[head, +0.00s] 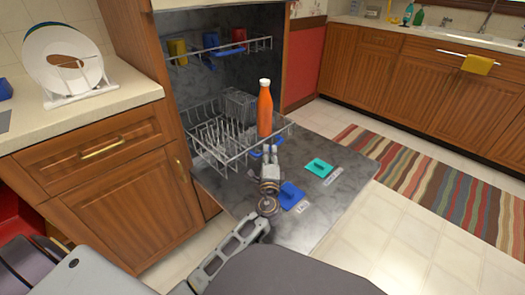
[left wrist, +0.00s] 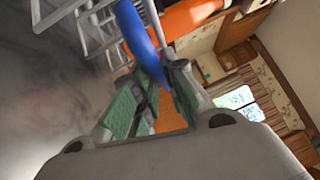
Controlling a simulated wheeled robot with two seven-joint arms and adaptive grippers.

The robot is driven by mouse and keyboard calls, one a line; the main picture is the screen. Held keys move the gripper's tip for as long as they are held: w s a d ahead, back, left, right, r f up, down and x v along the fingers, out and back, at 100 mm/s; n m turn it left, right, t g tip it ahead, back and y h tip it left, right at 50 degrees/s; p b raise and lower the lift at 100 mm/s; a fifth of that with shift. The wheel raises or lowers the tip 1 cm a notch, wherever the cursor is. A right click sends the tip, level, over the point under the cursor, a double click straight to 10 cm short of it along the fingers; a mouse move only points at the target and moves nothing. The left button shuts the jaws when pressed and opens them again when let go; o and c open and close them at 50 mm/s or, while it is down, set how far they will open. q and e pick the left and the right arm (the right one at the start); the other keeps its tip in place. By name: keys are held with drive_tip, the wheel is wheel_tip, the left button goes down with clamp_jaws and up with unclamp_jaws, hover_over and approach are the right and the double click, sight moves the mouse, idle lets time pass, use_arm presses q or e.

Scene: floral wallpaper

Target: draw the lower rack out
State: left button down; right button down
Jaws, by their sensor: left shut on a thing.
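The lower rack (head: 222,150) is a white wire basket in the open dishwasher. Its front part reaches out over the lowered door (head: 335,205). A blue handle (head: 257,153) is on the rack's front edge; it shows as a blue bar in the left wrist view (left wrist: 140,35). My left gripper (head: 270,153) is shut on this handle, with the bar between its green-padded fingers (left wrist: 165,78). The fingers hide part of the handle. An orange bottle (head: 265,108) stands upright in the rack beside a grey wire basket (head: 240,104). My right gripper is not in view.
The upper rack (head: 225,50) holds yellow, blue and red cups. A blue piece (head: 291,195) and a teal piece (head: 319,167) lie on the door. Wooden cabinets (head: 95,160) stand close on the left. Floor and a striped rug (head: 430,180) lie right of the door.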

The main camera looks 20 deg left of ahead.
use_arm(q)
drive_tip(key=shift+s+d, duration=0.25)
drive_tip(key=shift+d, duration=0.35)
drive_tip(key=shift+s+d, duration=0.2)
drive_tip(key=shift+d, duration=0.4)
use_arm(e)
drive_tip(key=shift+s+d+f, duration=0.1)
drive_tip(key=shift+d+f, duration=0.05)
use_arm(q)
drive_tip(key=shift+f, duration=0.1)
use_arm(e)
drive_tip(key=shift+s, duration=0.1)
use_arm(q)
drive_tip(key=c, duration=1.5)
unclamp_jaws()
drive_tip(key=shift+o, duration=0.2)
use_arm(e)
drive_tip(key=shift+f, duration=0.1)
use_arm(q)
drive_tip(key=shift+r, duration=0.25)
